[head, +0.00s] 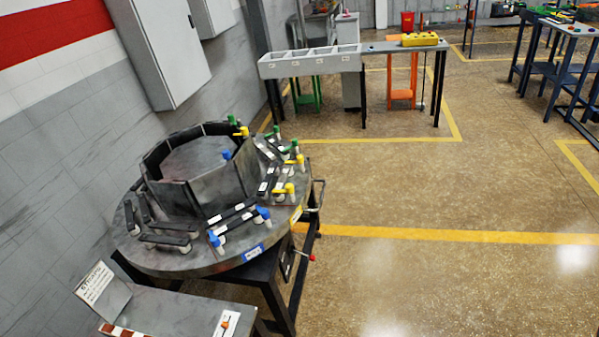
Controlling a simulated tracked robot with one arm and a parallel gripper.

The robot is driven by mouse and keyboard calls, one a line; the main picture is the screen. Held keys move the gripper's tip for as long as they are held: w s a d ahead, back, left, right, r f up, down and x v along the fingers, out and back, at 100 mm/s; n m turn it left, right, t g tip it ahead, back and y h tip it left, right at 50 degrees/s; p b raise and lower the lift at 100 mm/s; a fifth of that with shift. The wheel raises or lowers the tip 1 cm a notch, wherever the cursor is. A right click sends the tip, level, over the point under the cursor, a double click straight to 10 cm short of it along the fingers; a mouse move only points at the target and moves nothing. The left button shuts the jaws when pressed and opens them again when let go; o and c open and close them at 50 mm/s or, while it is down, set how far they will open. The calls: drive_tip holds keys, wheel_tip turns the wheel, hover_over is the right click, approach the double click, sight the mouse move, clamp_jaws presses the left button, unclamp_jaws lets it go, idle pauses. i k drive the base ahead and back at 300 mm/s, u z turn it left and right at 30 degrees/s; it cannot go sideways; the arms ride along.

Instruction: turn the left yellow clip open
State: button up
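A round dark grey metal table (160,256) stands left of the middle, with an upright ring of dark panels (215,190) on top. Small yellow clips sit on its right side: one pair of yellow ends (284,188) at the right rim, and another yellow piece (299,159) just behind it. One more yellow piece (243,131) shows at the back of the ring beside a green one. Which is the left yellow clip, and whether it is turned, I cannot tell at this size. My gripper is not in view.
Blue clips (262,213) sit on the front rim and green ones (277,131) at the back right. A grey bench (170,308) with a sign (95,284) stands in front. A wall cabinet (165,45) hangs left. The floor (440,275) to the right is clear.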

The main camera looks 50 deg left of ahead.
sight(290, 190)
drive_tip(key=u, duration=0.25)
drive_tip(key=i, duration=1.35)
drive_tip(key=u, duration=0.7)
drive_tip(key=i, duration=1.15)
drive_tip(key=u, duration=0.25)
